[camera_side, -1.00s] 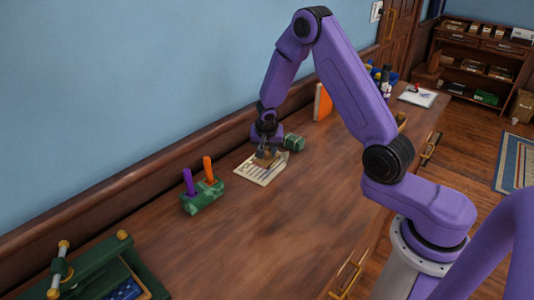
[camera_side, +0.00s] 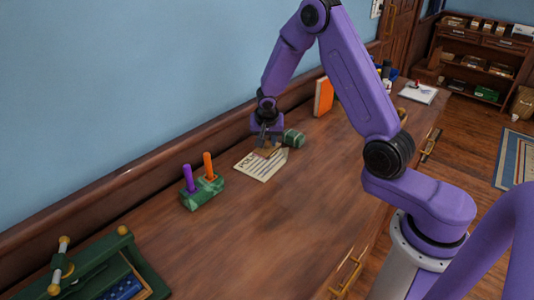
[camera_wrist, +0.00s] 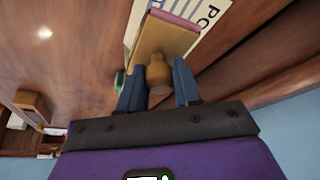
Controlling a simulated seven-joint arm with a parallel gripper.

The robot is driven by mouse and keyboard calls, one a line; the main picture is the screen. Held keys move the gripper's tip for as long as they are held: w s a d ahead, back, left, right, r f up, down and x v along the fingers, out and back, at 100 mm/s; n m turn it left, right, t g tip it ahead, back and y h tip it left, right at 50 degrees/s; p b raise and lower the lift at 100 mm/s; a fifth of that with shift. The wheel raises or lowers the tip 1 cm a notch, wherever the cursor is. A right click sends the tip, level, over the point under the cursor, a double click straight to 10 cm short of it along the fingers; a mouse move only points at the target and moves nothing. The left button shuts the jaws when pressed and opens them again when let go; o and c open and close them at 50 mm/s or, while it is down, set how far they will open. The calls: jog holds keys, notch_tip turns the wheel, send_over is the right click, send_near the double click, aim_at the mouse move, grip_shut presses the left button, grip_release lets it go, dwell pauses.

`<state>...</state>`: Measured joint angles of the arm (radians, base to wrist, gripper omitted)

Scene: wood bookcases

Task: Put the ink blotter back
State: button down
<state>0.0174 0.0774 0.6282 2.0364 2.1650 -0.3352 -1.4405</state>
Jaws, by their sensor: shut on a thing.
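The ink blotter (camera_side: 267,152) is a small tan wooden block with a round knob on top. It is at the far end of a printed paper sheet (camera_side: 258,168) on the desk. My gripper (camera_side: 267,138) points down over it, with its fingers at the knob. In the wrist view, the blotter (camera_wrist: 166,38) shows its knob between the two blue fingers (camera_wrist: 158,80), which are shut on it. A pinkish edge shows along the block's far side. I cannot tell whether the blotter touches the sheet or hangs just above it.
A green marbled cylinder (camera_side: 294,138) lies just right of the blotter. A green pen stand (camera_side: 203,192) holds a purple and an orange pen. A green press (camera_side: 90,272) is at the near left, and an orange book (camera_side: 323,97) stands behind. The desk's front middle is clear.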

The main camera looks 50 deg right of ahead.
jog(key=s+d+r+m+g, duration=0.1)
jog(key=s+d+m+g, duration=0.1)
jog(key=s+d+m, duration=0.55)
jog(key=s+d+m+g, duration=0.15)
jog(key=s+d, duration=0.25)
jog(key=d, duration=0.6)
jog(key=shift+m+h, duration=0.4)
jog(key=shift+m, duration=0.1)
jog(key=shift+s+d+f, duration=0.1)
jog(key=shift+s+f, duration=0.1)
jog(key=shift+f, duration=1.8)
jog(key=shift+s+d+f, duration=0.1)
jog(key=shift+s+f, duration=0.05)
jog(key=shift+f, duration=1.8)
jog(key=shift+f, duration=0.15)
jog(key=c, duration=0.8)
grip_release()
